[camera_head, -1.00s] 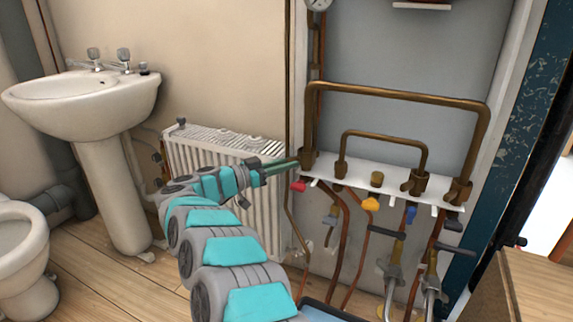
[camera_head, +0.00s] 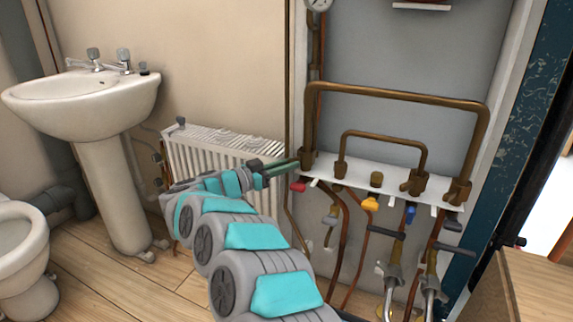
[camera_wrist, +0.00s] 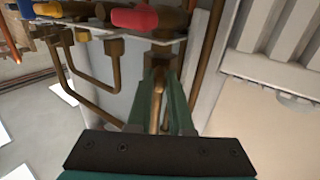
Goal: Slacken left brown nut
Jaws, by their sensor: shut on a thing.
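The left brown nut (camera_head: 307,160) sits at the foot of the large brown pipe loop, on the left end of the white bracket. My gripper (camera_head: 296,163) reaches it from the left, with its green fingers roughly level. In the wrist view the green fingers (camera_wrist: 160,78) close in on the brown nut (camera_wrist: 158,55), and they are shut on it. The fingertips cover part of the nut, and the brown pipe shows between the fingers. The picture in the wrist view is turned over, so the loop hangs downward there.
A red valve handle (camera_head: 298,187) lies just below the nut, close to the fingers; it is also in the wrist view (camera_wrist: 135,18). A smaller brown loop (camera_head: 384,137) stands to the right. A white radiator (camera_head: 215,150) stands behind my arm; a sink (camera_head: 85,95) is farther left.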

